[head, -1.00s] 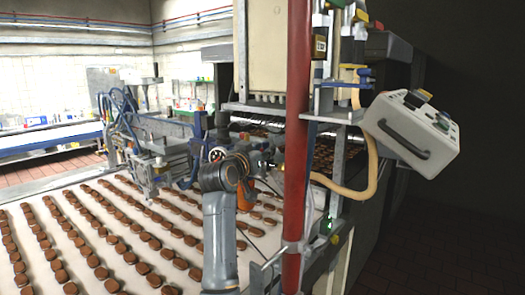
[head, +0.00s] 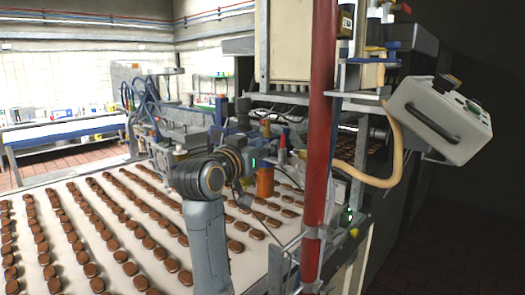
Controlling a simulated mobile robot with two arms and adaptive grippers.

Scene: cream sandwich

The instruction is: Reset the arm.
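My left arm (head: 207,235) rises from the bottom of the head view, bends at a grey joint and reaches to the right over the conveyor. Its dark wrist ends near my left gripper (head: 272,158), which is small and dark against the machine. Its fingers are hard to make out, so I cannot tell whether it is open or shut. An orange cylinder (head: 264,182) shows just below the wrist; I cannot tell whether the gripper touches it. My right gripper is not in view.
A white conveyor (head: 52,222) carries rows of brown sandwich cookies (head: 127,228). A red post (head: 320,130) stands right of the arm. A white control box (head: 437,120) hangs at the right, with a cream hose (head: 396,150) beside it. A blue-edged table (head: 65,133) stands at the back left.

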